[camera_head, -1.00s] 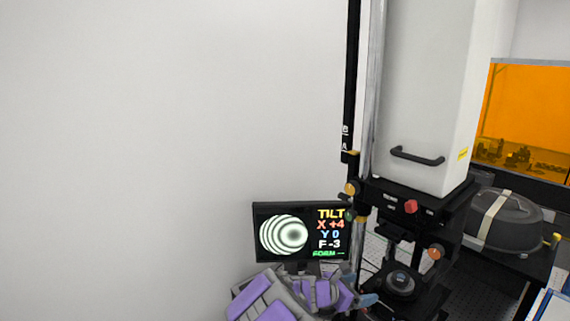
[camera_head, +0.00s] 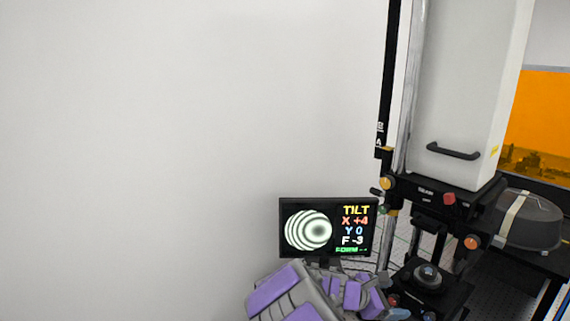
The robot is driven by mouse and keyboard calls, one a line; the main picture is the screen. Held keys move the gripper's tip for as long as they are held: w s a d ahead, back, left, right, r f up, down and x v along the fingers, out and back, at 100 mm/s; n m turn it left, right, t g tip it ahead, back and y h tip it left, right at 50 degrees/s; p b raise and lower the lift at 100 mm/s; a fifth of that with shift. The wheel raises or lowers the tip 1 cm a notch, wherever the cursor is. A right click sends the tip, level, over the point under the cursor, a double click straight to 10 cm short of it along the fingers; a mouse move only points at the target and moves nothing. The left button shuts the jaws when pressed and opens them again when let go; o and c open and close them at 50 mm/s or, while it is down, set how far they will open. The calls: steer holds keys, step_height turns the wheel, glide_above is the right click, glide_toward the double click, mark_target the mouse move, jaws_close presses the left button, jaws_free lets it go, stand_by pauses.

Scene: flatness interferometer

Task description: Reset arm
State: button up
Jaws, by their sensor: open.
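The monitor (camera_head: 328,228) above my arm shows ring fringes and reads TILT X +4, Y 0, F -3, with a small green FORM line. The interferometer's tall white housing (camera_head: 462,85) stands at right, with a black handle.
An orange knob (camera_head: 472,243), a red knob (camera_head: 449,198) and a yellow knob (camera_head: 386,183) stick out from the black frame. A grey strapped case (camera_head: 530,220) sits at far right, below an orange window (camera_head: 540,110). The left side is bare wall.

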steer(key=s+d+f+m+g+y+b, duration=0.1)
steer(key=s+d+m+g+y+b, duration=0.15)
steer(key=s+m, duration=0.55)
steer(key=s+d+f+m+g+y+b, duration=0.1)
steer(key=s+m+g+y+b, duration=0.2)
steer(key=s, duration=1)
steer(key=s+a+f+m+y+b, duration=0.2)
steer(key=s+a+f+m+y, duration=0.1)
steer(key=s+a, duration=0.5)
steer(key=s+a+f+m+y+b, duration=0.3)
steer(key=s+a+m+y, duration=0.1)
steer(key=s+a, duration=0.4)
steer(key=shift+s+f+m, duration=0.3)
steer(key=shift+s+m, duration=0.1)
steer(key=shift+s, duration=0.5)
steer(key=shift+d, duration=0.3)
steer(key=shift+a, duration=0.25)
